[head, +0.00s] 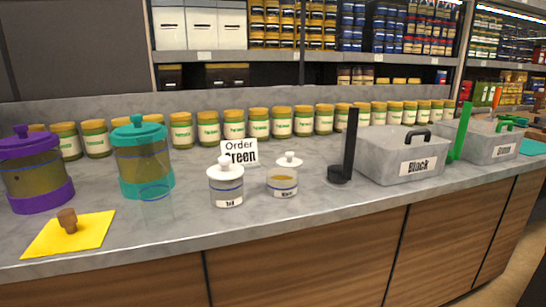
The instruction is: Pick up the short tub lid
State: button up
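Two small clear tubs with white lids stand side by side near the front middle of the counter in the head view. The right tub (283,184) is shorter and holds something amber; its label is too small to read surely, but may say Short. Its white knobbed lid (289,160) sits on top. The left tub (227,189) is slightly taller, with a label that seems to say Tall and its own white lid (225,169) on top. My gripper is not in view.
An "Order Green" sign (239,153) stands behind the tubs. A black ladle (346,150) and a grey Black box (400,155) are to the right. A teal canister (141,160), purple canister (35,175) and yellow mat (45,241) are to the left. Jars (258,122) line the back.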

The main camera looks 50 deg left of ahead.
aim_at(289, 162)
jog(key=u, duration=0.55)
jog(key=i, duration=0.65)
jog(key=u, duration=0.8)
